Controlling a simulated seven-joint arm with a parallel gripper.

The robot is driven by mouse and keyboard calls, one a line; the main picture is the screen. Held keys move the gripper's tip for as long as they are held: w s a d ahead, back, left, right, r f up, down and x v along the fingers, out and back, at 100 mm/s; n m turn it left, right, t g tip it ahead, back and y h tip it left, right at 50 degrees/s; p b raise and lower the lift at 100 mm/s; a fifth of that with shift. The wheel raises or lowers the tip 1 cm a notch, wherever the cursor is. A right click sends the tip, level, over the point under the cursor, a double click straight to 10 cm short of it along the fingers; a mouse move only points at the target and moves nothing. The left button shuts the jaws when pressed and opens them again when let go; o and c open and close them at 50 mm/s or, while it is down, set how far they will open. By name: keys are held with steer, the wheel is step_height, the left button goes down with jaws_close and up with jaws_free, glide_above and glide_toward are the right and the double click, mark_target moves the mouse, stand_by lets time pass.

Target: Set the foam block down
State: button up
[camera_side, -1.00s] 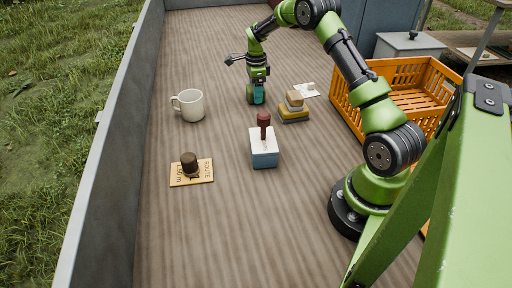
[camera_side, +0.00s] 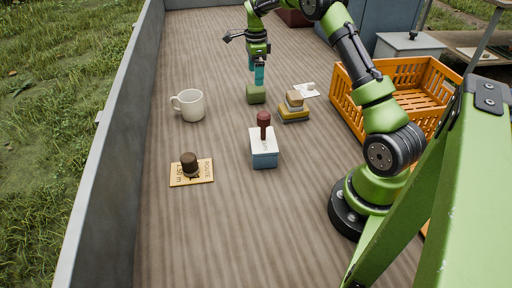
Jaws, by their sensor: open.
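The foam block (camera_side: 256,94) is a small green block resting on the wooden truck bed, in the upper middle of the side view. My gripper (camera_side: 258,77) is just above it, pointing down, with teal fingers open. A narrow gap seems to show between the fingertips and the block's top. Nothing is held in the fingers.
A mug (camera_side: 190,105) stands to the left of the block. A stack of small blocks (camera_side: 294,107) and a white card (camera_side: 307,90) are to its right. A blue-white box with a dark-red knob (camera_side: 264,147), a wooden sign (camera_side: 191,173) and an orange crate (camera_side: 398,90) also stand nearby.

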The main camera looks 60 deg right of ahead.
steer(key=s+a+r+n+t, duration=0.2)
steer(key=s+a+r+n, duration=0.3)
steer(key=a+r, duration=0.4)
steer(key=s+a+r+n+t, duration=0.2)
steer(key=s+a+r+n, duration=0.1)
steer(key=a+r+n, duration=0.4)
steer(key=s+a+n+t+y, duration=0.2)
steer(key=s+a+n+t, duration=0.1)
steer(key=s+a+n, duration=0.8)
steer(key=s+a, duration=0.2)
steer(key=s, duration=0.2)
steer(key=shift+s+f, duration=0.2)
steer(key=shift+s, duration=0.05)
